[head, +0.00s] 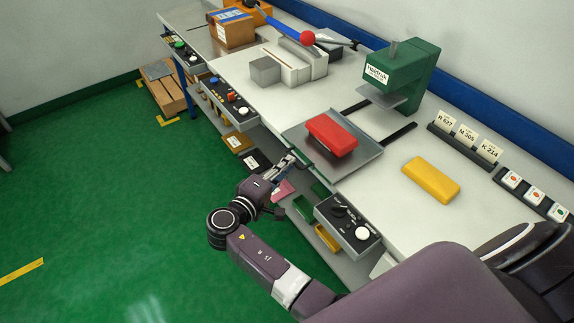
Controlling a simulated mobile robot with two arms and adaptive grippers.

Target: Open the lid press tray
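The lid press (398,75) is a green machine with a white label, standing on the bench at the back right. Its grey tray (356,163) sits in front of it at the bench's front edge, clear of the press head, with dark rails (398,133) running back toward the press. A red block-like piece (331,134) lies on the tray. My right gripper (290,160) is close to the tray's front left edge. Its fingers are small and partly lost against the shelf behind, so contact and opening cannot be told. My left gripper is not in view.
A yellow block (431,180) lies right of the tray on the bench (375,205). Control panels (349,224) project from the bench front below. Label cards (465,136) stand at the back right. The green floor (120,200) at left is open.

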